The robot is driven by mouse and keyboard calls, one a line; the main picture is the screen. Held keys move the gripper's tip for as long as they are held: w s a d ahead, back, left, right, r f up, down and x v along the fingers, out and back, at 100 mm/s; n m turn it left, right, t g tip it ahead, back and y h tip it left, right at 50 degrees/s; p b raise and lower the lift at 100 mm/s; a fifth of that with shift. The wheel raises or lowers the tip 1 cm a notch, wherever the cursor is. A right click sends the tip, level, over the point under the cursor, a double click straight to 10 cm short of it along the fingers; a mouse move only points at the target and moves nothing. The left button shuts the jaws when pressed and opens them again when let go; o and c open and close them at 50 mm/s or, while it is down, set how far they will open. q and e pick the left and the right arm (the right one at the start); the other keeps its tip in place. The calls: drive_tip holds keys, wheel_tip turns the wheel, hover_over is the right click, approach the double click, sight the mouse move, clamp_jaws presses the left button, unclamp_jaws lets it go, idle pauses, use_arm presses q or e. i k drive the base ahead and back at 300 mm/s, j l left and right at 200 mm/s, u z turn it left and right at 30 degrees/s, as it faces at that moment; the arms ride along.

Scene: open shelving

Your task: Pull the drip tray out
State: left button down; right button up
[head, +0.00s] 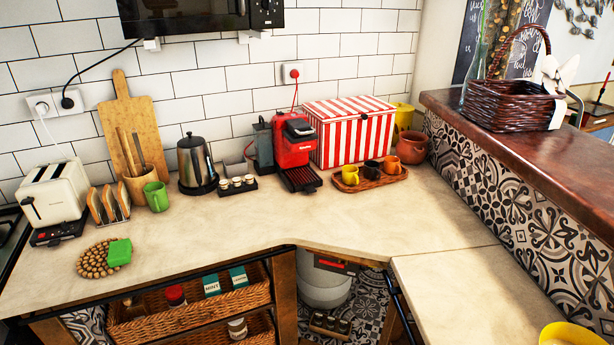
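A red coffee machine (291,142) stands on the counter against the tiled wall. Its dark ribbed drip tray (300,179) sits at the machine's front foot, facing the counter's front edge. I cannot tell whether the tray is fully seated. Neither of my grippers shows in the head view.
A rack of small cups (237,185) stands left of the tray, and a wooden tray (370,180) with cups stands right. A kettle (196,165) and a striped box (350,132) flank the machine. The counter (255,222) in front is clear.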

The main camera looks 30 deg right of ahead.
sight(302, 178)
drive_tip(key=z, duration=1)
